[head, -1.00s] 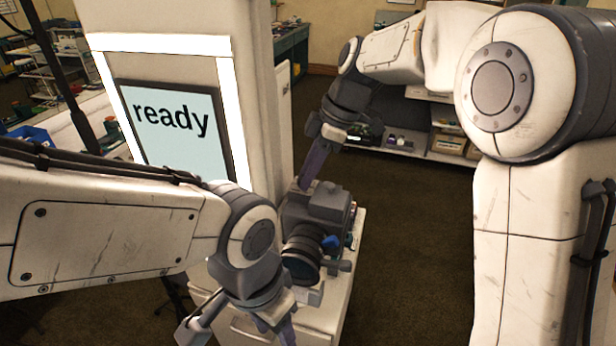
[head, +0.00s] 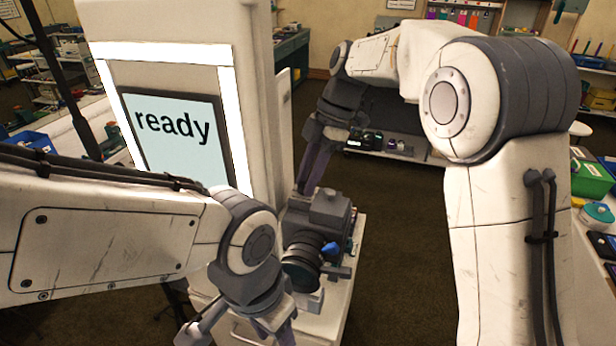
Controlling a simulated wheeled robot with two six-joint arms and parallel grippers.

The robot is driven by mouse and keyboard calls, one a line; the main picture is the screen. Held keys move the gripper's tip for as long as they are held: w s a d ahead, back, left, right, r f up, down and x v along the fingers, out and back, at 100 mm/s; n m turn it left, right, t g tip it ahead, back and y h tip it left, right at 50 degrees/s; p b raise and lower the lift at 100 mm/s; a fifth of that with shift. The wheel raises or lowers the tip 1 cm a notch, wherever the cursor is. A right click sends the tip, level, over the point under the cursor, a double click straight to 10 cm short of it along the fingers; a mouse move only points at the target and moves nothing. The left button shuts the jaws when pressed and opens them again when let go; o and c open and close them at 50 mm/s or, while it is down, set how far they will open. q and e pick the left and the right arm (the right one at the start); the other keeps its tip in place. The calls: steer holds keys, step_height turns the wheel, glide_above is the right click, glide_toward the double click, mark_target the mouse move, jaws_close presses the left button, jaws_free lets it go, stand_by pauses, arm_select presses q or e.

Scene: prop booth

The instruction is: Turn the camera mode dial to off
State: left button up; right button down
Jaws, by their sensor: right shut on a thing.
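A dark grey camera (head: 326,212) with a round lens (head: 302,262) and a small blue part (head: 330,250) stands on a white stand (head: 330,310) in front of the booth. My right gripper (head: 302,188) reaches down from behind to the camera's upper left side. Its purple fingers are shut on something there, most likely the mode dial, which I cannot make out. My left gripper (head: 284,336) hangs in front of the lens at the bottom edge. Its fingertips are partly cut off, so its opening is unclear.
The white booth column with a screen (head: 178,138) reading "ready" stands left of the camera. A shelf (head: 400,150) with small items is behind. At the right, a table holds a green bin (head: 590,178) and other items. Dark floor lies open between.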

steer(key=c, duration=0.6)
jaws_free()
